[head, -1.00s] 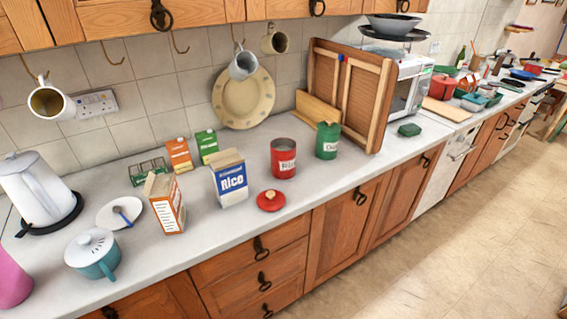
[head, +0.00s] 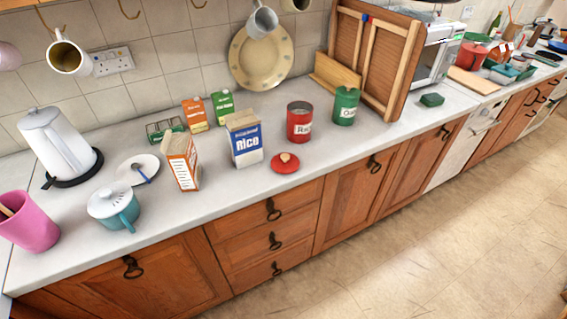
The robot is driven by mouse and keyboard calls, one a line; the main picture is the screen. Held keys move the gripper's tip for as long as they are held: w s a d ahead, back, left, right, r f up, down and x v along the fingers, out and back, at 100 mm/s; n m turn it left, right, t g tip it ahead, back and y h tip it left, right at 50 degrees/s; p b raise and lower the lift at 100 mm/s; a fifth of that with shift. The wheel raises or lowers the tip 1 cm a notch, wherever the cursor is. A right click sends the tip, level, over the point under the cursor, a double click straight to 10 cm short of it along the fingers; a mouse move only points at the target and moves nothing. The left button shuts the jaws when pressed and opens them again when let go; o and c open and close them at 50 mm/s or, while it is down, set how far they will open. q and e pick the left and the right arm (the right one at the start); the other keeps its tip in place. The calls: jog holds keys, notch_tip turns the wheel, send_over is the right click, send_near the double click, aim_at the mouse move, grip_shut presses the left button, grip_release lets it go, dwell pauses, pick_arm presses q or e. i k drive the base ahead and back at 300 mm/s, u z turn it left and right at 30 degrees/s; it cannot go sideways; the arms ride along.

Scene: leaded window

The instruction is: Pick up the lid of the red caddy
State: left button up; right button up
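The red caddy (head: 300,122) stands upright and open on the counter, right of the blue and white Rico box. Its red lid (head: 285,163) lies flat on the counter in front of it, near the front edge, with its pale wooden knob upward. The lid is apart from the caddy and nothing covers it. Neither of my grippers shows in the head view.
The Rico box (head: 244,139) stands left of the lid, and an orange and white carton (head: 181,162) further left. A green caddy (head: 345,106) stands behind right. The counter (head: 345,150) right of the lid is clear. Drawers (head: 268,224) are below.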

aim_at(284, 163)
jog(key=k, duration=0.5)
jog(key=z, duration=1.95)
jog(key=i, duration=1.4)
jog(key=u, duration=1.75)
